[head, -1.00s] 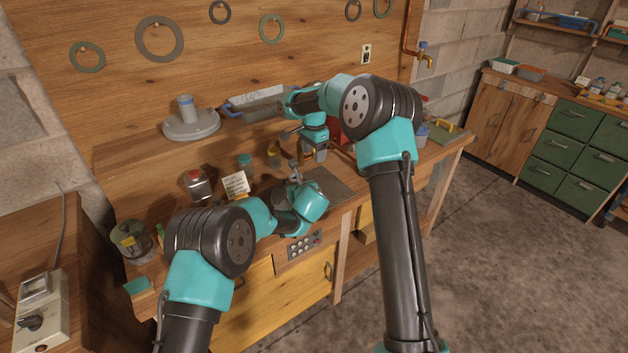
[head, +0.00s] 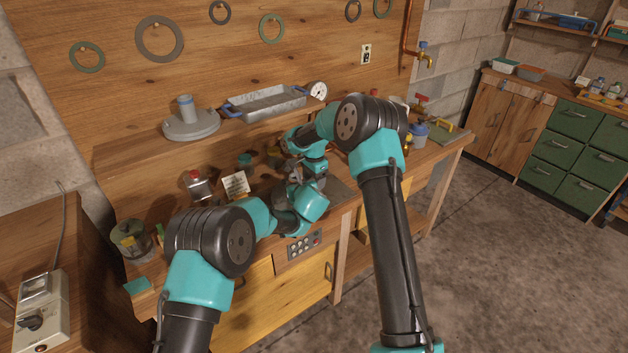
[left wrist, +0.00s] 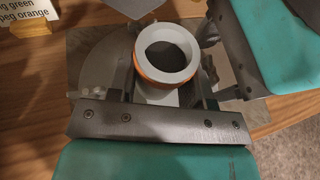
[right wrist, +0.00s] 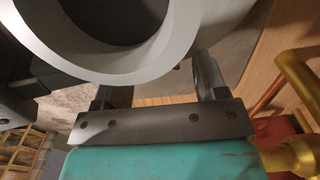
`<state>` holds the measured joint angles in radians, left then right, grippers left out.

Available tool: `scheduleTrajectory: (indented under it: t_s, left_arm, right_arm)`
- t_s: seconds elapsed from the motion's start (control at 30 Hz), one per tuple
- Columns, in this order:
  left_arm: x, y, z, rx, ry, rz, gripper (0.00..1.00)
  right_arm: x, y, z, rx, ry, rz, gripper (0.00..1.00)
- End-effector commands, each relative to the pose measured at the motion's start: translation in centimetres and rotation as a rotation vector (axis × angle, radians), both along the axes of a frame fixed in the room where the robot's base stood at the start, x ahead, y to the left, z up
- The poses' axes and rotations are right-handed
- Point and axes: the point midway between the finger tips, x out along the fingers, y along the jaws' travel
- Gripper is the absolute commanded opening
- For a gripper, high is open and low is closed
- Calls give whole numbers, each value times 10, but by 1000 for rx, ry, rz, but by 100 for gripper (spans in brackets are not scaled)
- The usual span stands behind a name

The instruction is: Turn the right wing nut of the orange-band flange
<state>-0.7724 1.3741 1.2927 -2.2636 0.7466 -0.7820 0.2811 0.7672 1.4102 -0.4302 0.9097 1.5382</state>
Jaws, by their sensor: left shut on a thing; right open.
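In the left wrist view a pale grey ring-shaped flange mouth (left wrist: 166,52) with an orange band (left wrist: 150,78) below its rim sits between the fingers of my left gripper (left wrist: 163,82), which is shut on the flange. My right gripper (right wrist: 155,85) is open, with its fingers beside the flange; the grey rim (right wrist: 150,60) fills the top of the right wrist view. From the left wrist, my right gripper comes in from the upper right, close to the ring. I cannot make out the right wing nut clearly. In the head view both grippers meet over the bench and the flange is mostly hidden.
A metal tray (head: 265,103) with blue handles, a gauge (head: 317,91) and a grey lid (head: 190,125) stand along the back. A written card (head: 235,184) and a red-capped jar (head: 195,184) stand left of the grippers. A brass fitting (right wrist: 297,100) is close to my right gripper.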

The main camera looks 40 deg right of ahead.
Motion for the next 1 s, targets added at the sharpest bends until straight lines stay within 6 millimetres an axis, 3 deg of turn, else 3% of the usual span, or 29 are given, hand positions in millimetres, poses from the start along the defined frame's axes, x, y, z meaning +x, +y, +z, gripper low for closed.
scheduleTrajectory:
  t_s: [0.3,0.83,1.0]
  left_arm:
    - [0,0,0,0,0,0,0]
    - [0,0,0,0,0,0,0]
    - [0,0,0,0,0,0,0]
  right_arm:
    - [0,0,-3,0,0,0,66]
    - [0,0,-3,0,0,1,17]
    - [0,0,-3,0,0,19,16]
